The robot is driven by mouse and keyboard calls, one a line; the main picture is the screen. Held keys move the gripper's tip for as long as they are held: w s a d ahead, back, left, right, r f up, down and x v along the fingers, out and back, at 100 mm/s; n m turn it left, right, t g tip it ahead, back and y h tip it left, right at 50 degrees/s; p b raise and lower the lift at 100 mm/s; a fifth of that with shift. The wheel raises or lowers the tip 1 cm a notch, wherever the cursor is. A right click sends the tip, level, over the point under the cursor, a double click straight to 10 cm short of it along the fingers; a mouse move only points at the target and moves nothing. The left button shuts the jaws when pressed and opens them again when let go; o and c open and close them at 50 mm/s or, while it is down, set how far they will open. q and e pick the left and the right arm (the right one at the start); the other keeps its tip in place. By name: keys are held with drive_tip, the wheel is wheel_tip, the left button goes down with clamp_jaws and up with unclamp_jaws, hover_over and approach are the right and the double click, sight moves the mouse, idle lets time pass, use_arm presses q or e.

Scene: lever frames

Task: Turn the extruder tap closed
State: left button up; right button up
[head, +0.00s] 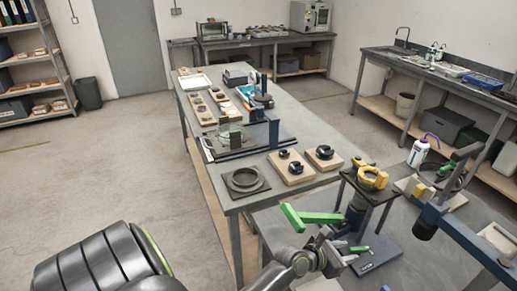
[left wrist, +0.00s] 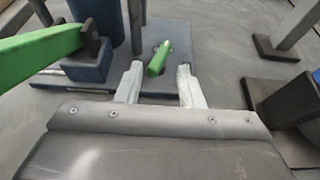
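The extruder (head: 357,214) stands on the near right table, with a yellow collar (head: 372,178) on its dark frame. A small green tap handle (head: 358,249) is low at its base; it also shows in the left wrist view (left wrist: 158,58), slanting up to the right. My left gripper (head: 346,250) is at this handle. In the left wrist view its two pale fingers (left wrist: 158,84) are apart, one on each side of the handle, with gaps visible. A longer green lever (head: 312,215) extends left from the extruder. My right gripper is not in view.
The long green lever (left wrist: 42,48) passes close on the left of the wrist view. Frame legs (left wrist: 290,28) stand on the right. A blue lever arm (head: 465,235) and a white bottle (head: 419,151) are right of the extruder. Wooden blocks (head: 292,168) lie on the long bench behind.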

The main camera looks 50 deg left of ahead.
use_arm(q)
drive_tip(key=s+a+r+m, duration=0.1)
drive_tip(key=s, duration=0.3)
drive_tip(key=s+a+r+m+g, duration=0.1)
drive_tip(key=s+a+m, duration=0.1)
drive_tip(key=s, duration=0.3)
drive_tip(key=s+a+r+m, duration=0.1)
drive_tip(key=s+m, duration=0.1)
drive_tip(key=s, duration=0.3)
drive_tip(key=shift+s+a+r+g+y, duration=0.1)
drive_tip(key=shift+a+r+g+y, duration=0.1)
drive_tip(key=shift+g+y, duration=0.15)
drive_tip(key=s+m, duration=0.1)
drive_tip(key=f+m, duration=0.1)
drive_tip(key=m, duration=0.1)
drive_tip(key=shift+s+a+m+g+y, duration=0.2)
drive_tip(key=shift+s+m+g+y, duration=0.05)
drive_tip(key=shift+s+m+g, duration=0.1)
drive_tip(key=s+a+f+m+g+y, duration=0.3)
drive_tip(key=s+f+m, duration=0.4)
drive_tip(key=m, duration=0.7)
drive_tip(key=shift+s+a+m+g+b, duration=0.35)
drive_tip(key=shift+s+a+g+b, duration=0.15)
drive_tip(key=shift+s+g, duration=0.35)
drive_tip(key=shift+s, duration=0.1)
